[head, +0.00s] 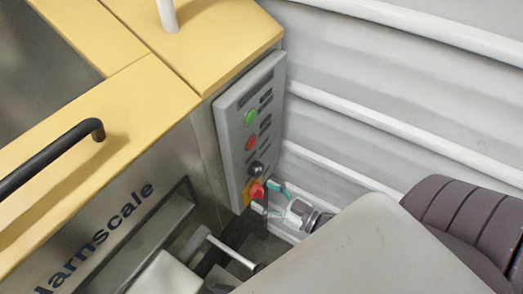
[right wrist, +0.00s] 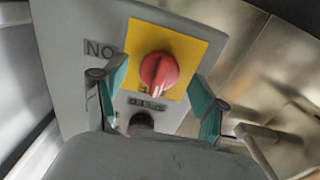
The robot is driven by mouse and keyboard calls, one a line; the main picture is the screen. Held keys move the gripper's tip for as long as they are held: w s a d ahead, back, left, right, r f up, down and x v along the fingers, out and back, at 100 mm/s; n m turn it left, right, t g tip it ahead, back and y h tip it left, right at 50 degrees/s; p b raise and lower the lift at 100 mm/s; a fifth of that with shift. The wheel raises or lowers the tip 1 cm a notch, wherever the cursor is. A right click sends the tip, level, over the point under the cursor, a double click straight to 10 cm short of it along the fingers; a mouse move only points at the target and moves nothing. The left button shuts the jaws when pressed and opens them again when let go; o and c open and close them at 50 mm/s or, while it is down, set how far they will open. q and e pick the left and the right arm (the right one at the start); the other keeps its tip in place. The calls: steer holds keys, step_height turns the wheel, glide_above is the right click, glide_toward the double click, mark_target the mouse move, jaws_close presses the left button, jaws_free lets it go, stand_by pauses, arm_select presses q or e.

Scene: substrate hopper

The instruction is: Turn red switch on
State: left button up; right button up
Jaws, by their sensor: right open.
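The red switch (head: 257,190) is a round knob on a yellow plate (right wrist: 197,48), low on the grey control panel (head: 237,165). In the right wrist view the red switch (right wrist: 158,71) lies between and beyond the fingertips. My right gripper (head: 268,198) is open, with teal-lined fingers, right beside the switch. In the wrist view its fingers (right wrist: 160,88) stand to either side of the knob, with no clear contact visible. Letters read "NO" left of the plate; a second label below the knob is unclear. My left gripper is out of view.
A black knob (head: 256,169) sits next to the red switch, with a red button (head: 251,143) and a green button (head: 250,117) higher up. The yellow-topped machine (head: 150,95) has a black handle (head: 50,158). A ribbed white wall (head: 400,95) stands close to the right.

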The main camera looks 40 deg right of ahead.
steer(key=shift+x, duration=0.75)
steer(key=c, duration=1.1)
steer(key=shift+c, duration=0.2)
